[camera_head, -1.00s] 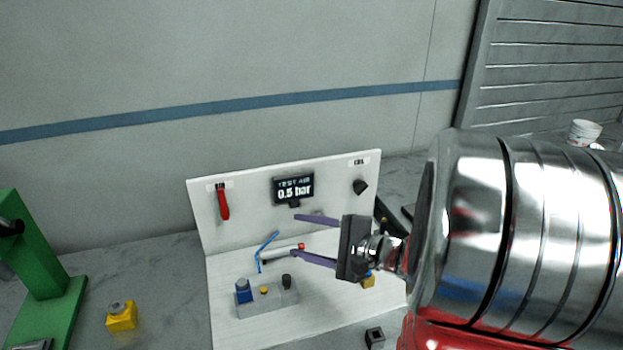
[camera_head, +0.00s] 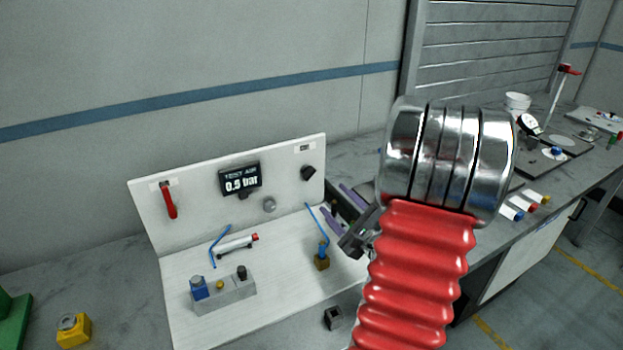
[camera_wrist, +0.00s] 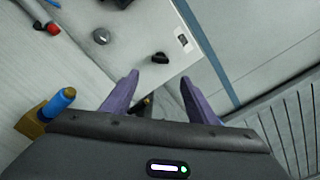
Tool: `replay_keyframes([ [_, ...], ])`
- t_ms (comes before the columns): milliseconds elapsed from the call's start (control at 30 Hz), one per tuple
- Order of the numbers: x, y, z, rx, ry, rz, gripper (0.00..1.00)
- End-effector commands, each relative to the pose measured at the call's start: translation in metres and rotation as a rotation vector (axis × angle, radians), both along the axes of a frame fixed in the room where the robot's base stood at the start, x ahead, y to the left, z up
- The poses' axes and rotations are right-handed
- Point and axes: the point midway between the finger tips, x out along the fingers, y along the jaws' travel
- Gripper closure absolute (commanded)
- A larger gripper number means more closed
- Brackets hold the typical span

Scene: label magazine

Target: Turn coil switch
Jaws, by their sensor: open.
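A black knob (camera_head: 307,172), which I take to be the coil switch, sits at the upper right of the white panel (camera_head: 205,195), under a small label too small to read. The knob also shows in the wrist view (camera_wrist: 160,57), just beyond the fingertips and roughly between their lines. My gripper (camera_head: 335,203) is open and empty, its two purple fingers apart at the panel's right edge, below and right of the knob. In the wrist view my gripper (camera_wrist: 159,75) shows nothing between its fingers. I see no contact with the knob; the remaining distance is unclear.
The panel also carries a red lever (camera_head: 169,201), a display (camera_head: 240,179) reading 0.5 bar and a round grey knob (camera_head: 269,205). Below are a grey block with buttons (camera_head: 224,293) and a brass fitting (camera_head: 321,262) with a blue tube close to my gripper.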

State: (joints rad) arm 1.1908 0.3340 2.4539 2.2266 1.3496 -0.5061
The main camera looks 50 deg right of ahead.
Motion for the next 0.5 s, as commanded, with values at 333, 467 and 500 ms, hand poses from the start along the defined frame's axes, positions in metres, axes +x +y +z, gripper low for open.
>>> replay_keyframes([
  [333, 0.030, -0.009, 0.000, 0.000, 0.000, 0.003, 0.47],
  [467, 0.050, -0.015, 0.000, 0.000, -0.001, 0.004, 0.47],
  [500, 0.056, -0.016, 0.000, 0.000, 0.000, 0.004, 0.47],
])
